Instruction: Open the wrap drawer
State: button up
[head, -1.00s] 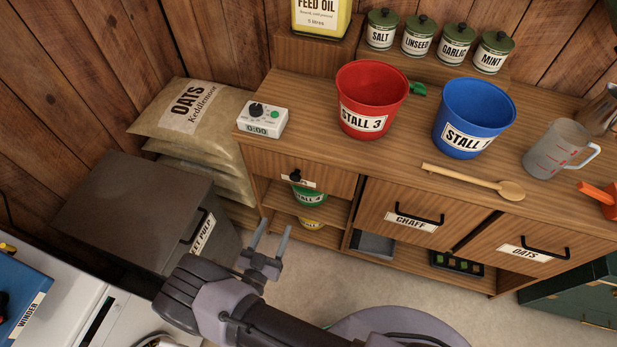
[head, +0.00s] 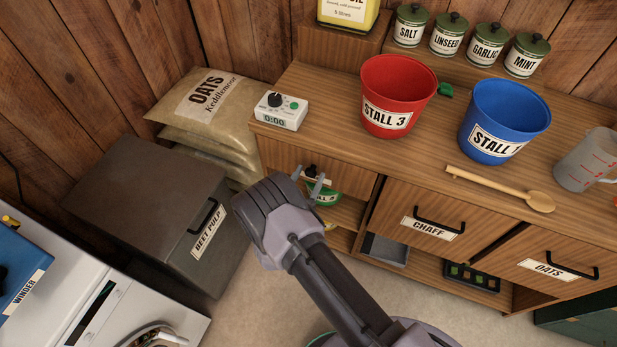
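A small wooden drawer (head: 350,182) sits at the left end of the counter. It has a dark knob (head: 311,170) and a pale label that my gripper partly covers, so I cannot read it or tell whether it says wrap. The drawer looks shut. My gripper (head: 308,178) is in front of it with its two fingers apart, one on each side of the knob as seen from here. I cannot tell whether they touch the knob. Nothing is seen held.
Chaff (head: 430,223) and oats (head: 546,263) drawers are to the right. A red bucket (head: 397,85), blue bucket (head: 506,110), timer (head: 281,112) and wooden spoon (head: 500,188) are on the counter. A grey beet pulp bin (head: 150,210) stands left. Open shelf space lies below the drawer.

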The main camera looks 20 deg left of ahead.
grip_shut()
dwell(1.3)
